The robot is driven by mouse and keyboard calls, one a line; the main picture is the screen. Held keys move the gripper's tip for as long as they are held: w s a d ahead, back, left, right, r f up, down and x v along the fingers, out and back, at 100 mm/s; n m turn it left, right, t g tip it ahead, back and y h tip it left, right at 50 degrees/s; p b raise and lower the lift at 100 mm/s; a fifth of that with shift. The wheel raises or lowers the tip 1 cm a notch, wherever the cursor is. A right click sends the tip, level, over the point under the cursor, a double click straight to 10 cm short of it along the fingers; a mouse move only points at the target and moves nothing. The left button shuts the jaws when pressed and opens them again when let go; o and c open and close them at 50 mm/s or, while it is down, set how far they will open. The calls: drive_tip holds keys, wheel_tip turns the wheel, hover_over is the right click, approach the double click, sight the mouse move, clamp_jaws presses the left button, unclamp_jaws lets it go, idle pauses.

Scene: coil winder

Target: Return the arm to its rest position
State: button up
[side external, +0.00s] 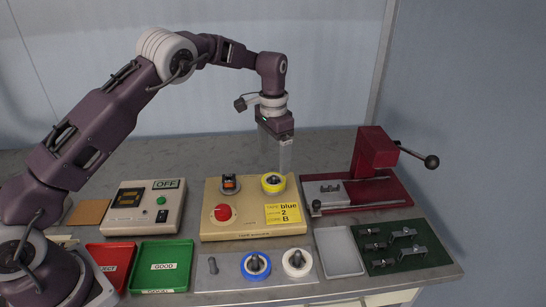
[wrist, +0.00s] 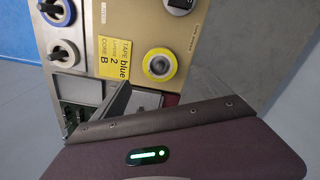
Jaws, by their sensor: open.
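My gripper (side external: 277,155) hangs in the air, pointing down, above the back right part of the beige winder (side external: 240,228). Its pale fingers are apart and I see nothing between them. A yellow tape roll (side external: 273,182) sits on the winder below the fingers, with a gap between. The yellow roll also shows in the wrist view (wrist: 160,65), beyond the gripper's dark body. The winder carries a red knob (side external: 223,213), a small dark device with an orange display (side external: 230,182) and a yellow card (side external: 283,213) reading tape blue, layers 2, core B.
A red press (side external: 372,165) with a lever stands right of the winder. In front lie a pale tray (side external: 342,254), a green mat (side external: 436,254) with metal parts, and blue (side external: 256,265) and white (side external: 297,263) rolls. Left are an OFF meter (side external: 145,207), green GOOD tray (side external: 160,279) and red REJECT tray (side external: 115,255).

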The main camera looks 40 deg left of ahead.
drive_tip(key=s+d+r+n+t, duration=0.1)
drive_tip(key=s+r+n+t, duration=0.15)
drive_tip(key=s+r, duration=1.55)
drive_tip(key=s+n+t, duration=0.1)
drive_tip(key=s+t, duration=0.2)
drive_tip(key=s, duration=1.7)
drive_tip(key=shift+s+d+r, duration=0.15)
drive_tip(key=shift+s+d, duration=0.2)
drive_tip(key=shift+d, duration=0.05)
drive_tip(key=shift+n, duration=0.25)
